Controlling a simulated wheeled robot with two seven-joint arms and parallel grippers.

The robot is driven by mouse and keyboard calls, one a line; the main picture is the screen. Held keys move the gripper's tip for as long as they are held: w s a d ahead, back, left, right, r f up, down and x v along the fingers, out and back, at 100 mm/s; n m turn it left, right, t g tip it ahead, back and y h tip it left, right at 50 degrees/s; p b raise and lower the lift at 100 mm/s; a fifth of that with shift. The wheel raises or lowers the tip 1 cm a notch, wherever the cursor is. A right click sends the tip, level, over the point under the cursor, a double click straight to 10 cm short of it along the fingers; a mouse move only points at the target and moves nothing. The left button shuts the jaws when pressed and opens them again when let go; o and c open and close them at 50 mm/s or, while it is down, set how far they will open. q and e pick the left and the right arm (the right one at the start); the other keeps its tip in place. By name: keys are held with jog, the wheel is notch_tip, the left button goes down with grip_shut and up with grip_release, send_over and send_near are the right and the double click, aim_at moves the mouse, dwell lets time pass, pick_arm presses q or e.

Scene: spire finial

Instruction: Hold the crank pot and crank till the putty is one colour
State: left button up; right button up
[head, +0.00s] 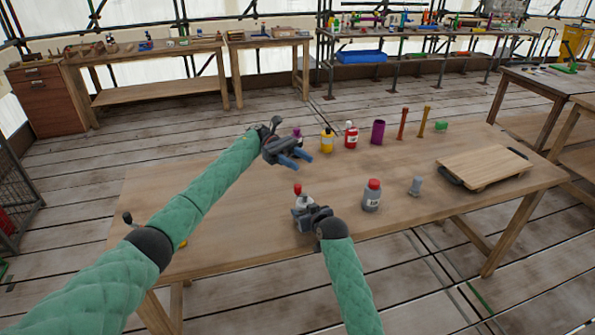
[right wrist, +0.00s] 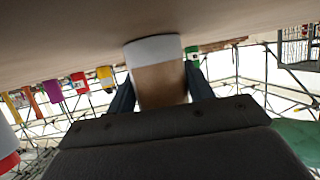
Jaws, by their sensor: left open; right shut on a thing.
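A small pale pot with a red knob on top (head: 302,197) stands on the near middle of the table; it looks like the crank pot. My right gripper (head: 303,212) is shut around its side. In the right wrist view the pot (right wrist: 160,78) shows a white band and a tan body between the two fingers. The putty's colour cannot be made out. My left gripper (head: 300,160) is open and empty, above the table and behind the pot, apart from it. The pot's lower front is hidden by the right gripper.
A grey bottle with a red cap (head: 372,196) and a small grey piece (head: 415,186) stand right of the pot. Yellow (head: 327,140), red-white (head: 351,136) and purple (head: 378,131) containers stand behind. A wooden board (head: 484,166) lies at the right. The table's left part is mostly clear.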

aim_at(297, 188)
pick_arm(q)
jog(key=s+a+f+n+t+h, duration=0.3)
jog(key=a+f+n+t+h, duration=0.2)
jog(key=a+f+n+t, duration=0.95)
jog(key=w+d+r+m+t, duration=0.1)
jog(key=d, duration=0.3)
jog(key=w+d+r, duration=0.1)
jog(key=d, duration=0.4)
jog(key=w+d+r+m+t, duration=0.1)
jog(key=d+r, duration=0.1)
jog(key=d, duration=0.3)
jog(key=shift+d+m+t, duration=0.1)
jog(key=shift+m+t, duration=0.25)
grip_shut()
